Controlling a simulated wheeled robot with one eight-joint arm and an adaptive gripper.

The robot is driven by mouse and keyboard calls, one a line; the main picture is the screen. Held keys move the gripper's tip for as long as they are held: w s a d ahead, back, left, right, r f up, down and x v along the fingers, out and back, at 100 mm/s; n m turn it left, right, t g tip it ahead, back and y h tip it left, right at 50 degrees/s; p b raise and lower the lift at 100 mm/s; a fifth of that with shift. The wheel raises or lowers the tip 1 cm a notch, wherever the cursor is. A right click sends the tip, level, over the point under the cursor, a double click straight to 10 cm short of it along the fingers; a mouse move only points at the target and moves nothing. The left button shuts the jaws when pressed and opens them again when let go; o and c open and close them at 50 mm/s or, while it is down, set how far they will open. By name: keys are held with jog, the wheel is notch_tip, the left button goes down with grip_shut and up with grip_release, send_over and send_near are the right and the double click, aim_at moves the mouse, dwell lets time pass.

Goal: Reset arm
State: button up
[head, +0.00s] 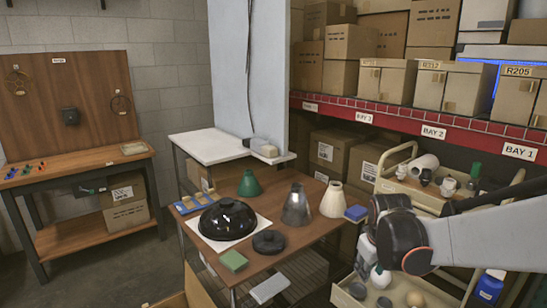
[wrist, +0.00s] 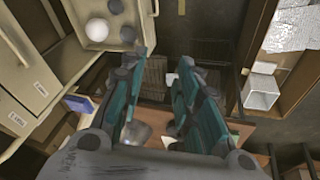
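My arm enters from the right in the head view, in front of the shelf cart. My gripper (wrist: 161,65) shows in the wrist view with its two teal-padded fingers apart and nothing between them. In the head view, the fingers cannot be made out clearly. Lamp parts stand on the wooden table (head: 185,228), left of my arm. They are a green cone shade (head: 249,184), a grey see-through shade (head: 297,205), a cream shade (head: 332,201), a black dome shade (head: 228,217) on a white sheet and a black round base (head: 268,242).
A cream cart (head: 397,158) with bottles and bulbs stands close to my arm. Racks of cartons (head: 350,42) stand behind. A workbench (head: 70,172) is at left, with open floor before it.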

jog(key=s+a+r+m+t, duration=0.1)
jog(key=s+r, duration=0.3)
jog(key=s, duration=0.7)
jog(key=s+a+r+m+t+y, duration=0.1)
jog(key=s+a+r+m+t, duration=0.1)
jog(key=s, duration=1)
jog(key=a+r+m, duration=0.1)
jog(key=a+r, duration=0.1)
jog(key=shift+a, duration=0.35)
